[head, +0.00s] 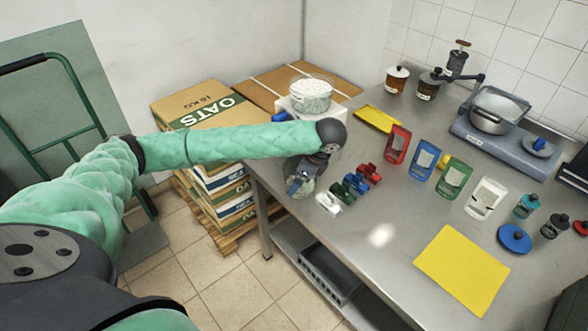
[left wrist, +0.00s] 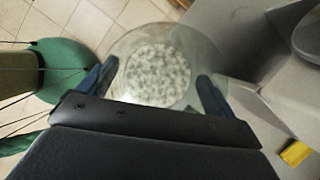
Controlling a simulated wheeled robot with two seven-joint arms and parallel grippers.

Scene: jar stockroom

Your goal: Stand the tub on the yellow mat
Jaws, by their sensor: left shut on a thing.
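My left gripper (head: 300,181) is shut on a clear round tub (left wrist: 160,75) with pale, speckled contents. In the left wrist view the blue fingers stand on either side of the tub. In the head view the tub (head: 300,190) is partly hidden under the gripper, at the table's left edge; I cannot tell whether it touches the table. A yellow mat (head: 463,270) lies flat and bare at the table's front right, well apart from the tub. My right gripper is not in view.
Small coloured clips (head: 350,187) lie right of the tub. Coloured upright holders (head: 422,168) stand in a row behind. A smaller yellow sheet (head: 378,119) lies at the back. Another clear container (head: 311,97) stands beyond the left edge. Bare steel lies before the mat.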

